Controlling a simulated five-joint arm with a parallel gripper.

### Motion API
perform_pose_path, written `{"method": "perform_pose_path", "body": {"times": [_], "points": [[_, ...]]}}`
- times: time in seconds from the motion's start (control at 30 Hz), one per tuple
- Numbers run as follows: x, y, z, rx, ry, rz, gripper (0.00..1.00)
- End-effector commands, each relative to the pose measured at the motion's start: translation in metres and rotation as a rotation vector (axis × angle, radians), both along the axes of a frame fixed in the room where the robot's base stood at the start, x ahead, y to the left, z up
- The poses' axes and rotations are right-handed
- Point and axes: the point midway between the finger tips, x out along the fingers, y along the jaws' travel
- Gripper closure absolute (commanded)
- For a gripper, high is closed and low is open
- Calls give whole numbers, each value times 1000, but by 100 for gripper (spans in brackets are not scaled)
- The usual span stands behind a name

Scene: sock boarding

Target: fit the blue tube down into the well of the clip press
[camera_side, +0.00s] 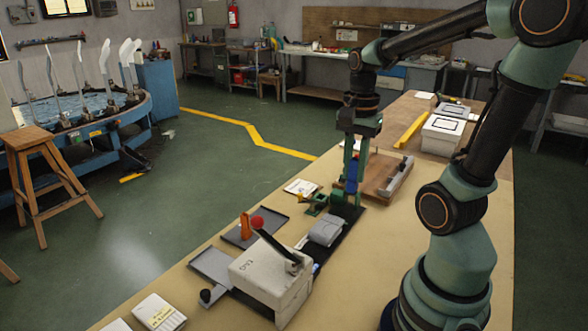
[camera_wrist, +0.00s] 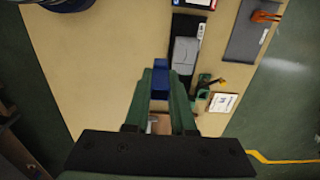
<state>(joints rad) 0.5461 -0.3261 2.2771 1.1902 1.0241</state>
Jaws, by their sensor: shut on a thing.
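My gripper (camera_side: 351,182) points straight down, with its green fingers shut on the blue tube (camera_side: 352,171). In the wrist view the blue tube (camera_wrist: 160,77) shows between the fingertips (camera_wrist: 161,88), and part of it is hidden by them. What looks like the clip press is a grey machine (camera_side: 326,230) on a long black base, and it also shows in the wrist view (camera_wrist: 184,56). The tube is over or close behind the far end of this base. I cannot make out the well, nor tell whether the tube's lower end touches anything.
A small green holder (camera_side: 317,205) stands close beside the fingers. A white box with a black lever and red knob (camera_side: 258,222) stands nearer the camera. A grey tray (camera_side: 255,232) holds an orange piece. A brown board (camera_side: 385,175) lies behind. The bench's right front is clear.

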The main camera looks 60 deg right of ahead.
Motion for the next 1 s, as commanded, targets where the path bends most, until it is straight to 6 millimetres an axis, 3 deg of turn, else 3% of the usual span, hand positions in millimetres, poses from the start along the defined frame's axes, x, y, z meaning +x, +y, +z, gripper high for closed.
{"method": "perform_pose_path", "body": {"times": [0.23,0.37,0.7,0.83,1.0], "points": [[13,10,10,1,2,150,100],[35,31,4,3,4,434,100],[90,110,-20,2,3,1281,100],[98,130,-26,1,2,1467,100],[104,138,-29,0,0,1552,100]]}}
